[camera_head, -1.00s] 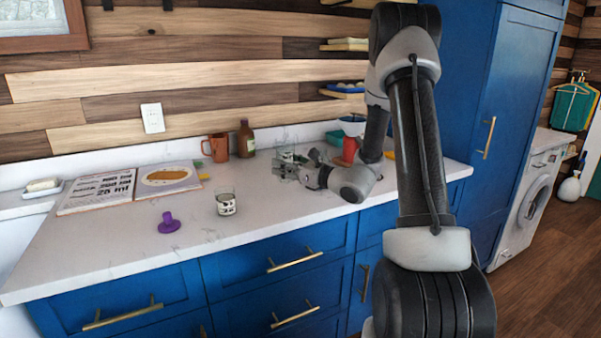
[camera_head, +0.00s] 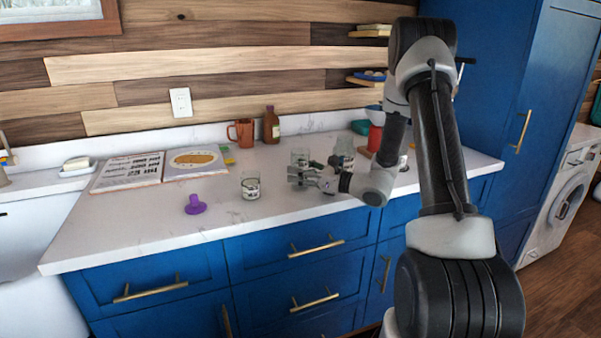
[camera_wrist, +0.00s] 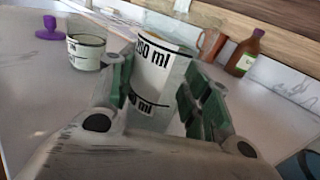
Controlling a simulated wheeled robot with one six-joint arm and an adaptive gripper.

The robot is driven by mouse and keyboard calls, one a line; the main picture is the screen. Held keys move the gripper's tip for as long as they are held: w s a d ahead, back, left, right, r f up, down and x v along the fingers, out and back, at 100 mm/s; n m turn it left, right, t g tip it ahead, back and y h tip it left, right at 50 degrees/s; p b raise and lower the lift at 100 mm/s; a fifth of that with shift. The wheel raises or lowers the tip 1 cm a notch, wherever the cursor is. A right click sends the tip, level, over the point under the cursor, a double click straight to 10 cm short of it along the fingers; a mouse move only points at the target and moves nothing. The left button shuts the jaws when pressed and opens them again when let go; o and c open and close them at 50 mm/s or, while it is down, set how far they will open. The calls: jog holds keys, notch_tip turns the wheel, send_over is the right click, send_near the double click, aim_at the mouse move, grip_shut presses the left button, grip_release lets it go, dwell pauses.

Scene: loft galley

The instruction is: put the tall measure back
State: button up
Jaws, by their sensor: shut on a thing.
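My gripper (camera_head: 303,176) is shut on a tall clear measure (camera_head: 299,156) over the counter. In the wrist view the measure (camera_wrist: 160,75) stands between the green-padded fingers (camera_wrist: 160,95), its white label reading "ml" in black. Its base is hidden by my gripper, so I cannot tell whether it touches the counter. A shorter glass measure (camera_head: 250,186) stands on the counter to the left, also in the wrist view (camera_wrist: 86,52). Another clear glass (camera_head: 344,148) stands just right of my gripper, partly hidden by it.
A purple object (camera_head: 195,205), an open cookbook (camera_head: 128,172), an orange-brown mug (camera_head: 242,131) and a brown bottle (camera_head: 271,126) stand on the white counter (camera_head: 150,225). A red object (camera_head: 376,137) is behind my arm. The counter's front middle is clear.

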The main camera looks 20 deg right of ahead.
jog(key=o, duration=1.2)
jog(key=shift+f, duration=0.1)
